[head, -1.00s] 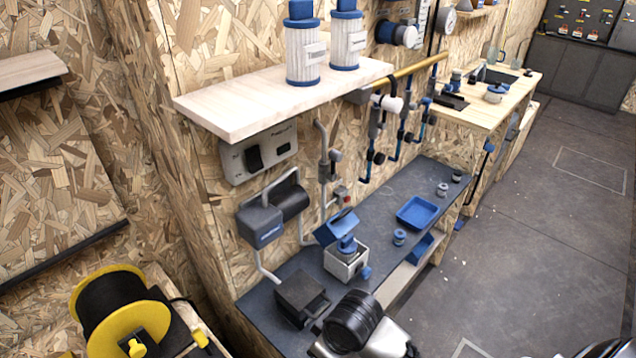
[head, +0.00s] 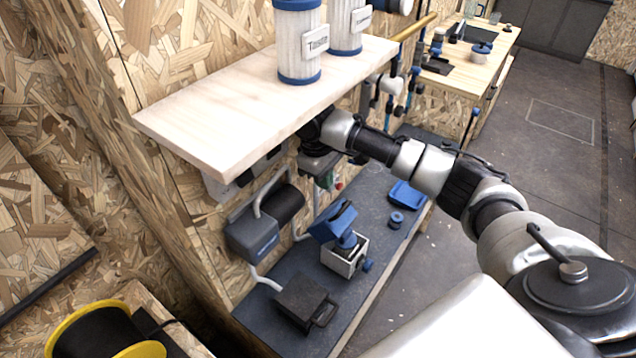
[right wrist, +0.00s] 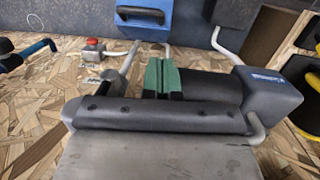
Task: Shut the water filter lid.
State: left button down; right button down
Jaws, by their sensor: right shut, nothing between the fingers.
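The water filter is a small white box (head: 345,262) on the dark bench. Its blue lid (head: 330,224) stands raised and tilted open on the wall side, and a blue-topped part (head: 348,241) sits in the box. A blue panel with a dark handle at the top of the right wrist view (right wrist: 140,17) appears to be the lid. My right gripper (head: 327,180) is under the wooden shelf, above and apart from the lid, and partly hidden by my wrist. Its green fingers (right wrist: 161,78) are shut and empty. My left gripper is not in view.
The wooden shelf (head: 215,125) with white filter cartridges (head: 299,45) hangs close above my right wrist. A grey wall unit with a dark cylinder (head: 252,235) is left of the gripper. A dark box (head: 306,301), blue tray (head: 407,196) and blue-ringed jar (head: 396,220) stand on the bench.

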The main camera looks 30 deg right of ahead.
aim_at(332, 217)
jog(key=f, duration=0.2)
jog(key=s+f+p, duration=0.1)
jog(key=f, duration=0.2)
jog(key=d+f, duration=0.1)
jog(key=f, duration=0.2)
jog(key=shift+s, duration=0.15)
jog(key=shift+s+f, duration=0.25)
jog(key=shift+f, duration=0.05)
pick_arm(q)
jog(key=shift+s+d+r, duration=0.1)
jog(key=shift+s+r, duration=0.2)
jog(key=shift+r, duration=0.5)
pick_arm(e)
jog(key=shift+w, duration=0.15)
jog(key=shift+f, duration=0.1)
